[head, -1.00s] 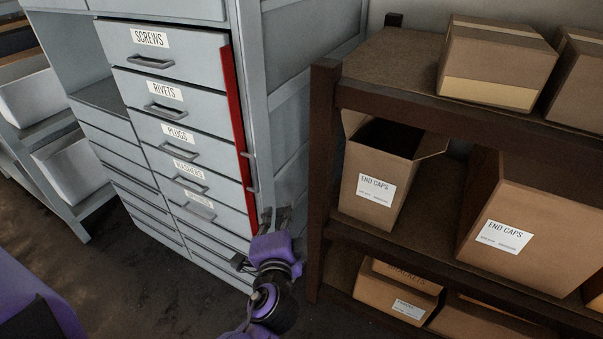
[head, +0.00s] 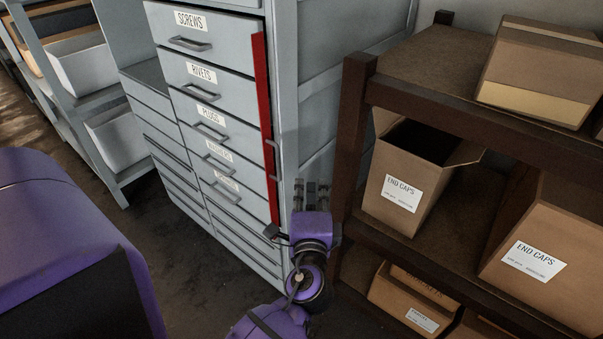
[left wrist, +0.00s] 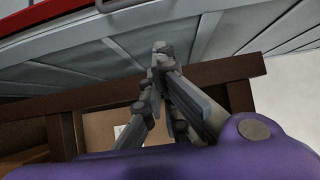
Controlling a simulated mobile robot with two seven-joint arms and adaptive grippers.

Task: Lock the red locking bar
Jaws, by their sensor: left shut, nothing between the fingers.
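The red locking bar (head: 264,120) runs upright along the right edge of the drawer fronts on the grey cabinet (head: 318,70). A small grey handle piece (head: 273,165) shows on its lower half. Whether the bar lies flat against the drawers I cannot tell. A red strip of it also shows at the top left of the left wrist view (left wrist: 62,14). My left gripper (head: 312,187) is to the right of the bar's lower end, beside the cabinet's side, apart from the bar. Its fingers are together and empty, as the left wrist view (left wrist: 160,50) also shows. My right gripper is out of view.
A dark brown shelf rack (head: 352,150) stands close on the right of my left gripper, with cardboard boxes (head: 405,195) on it. The labelled drawers (head: 205,75) look closed. Open floor (head: 195,270) lies in front of the cabinet.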

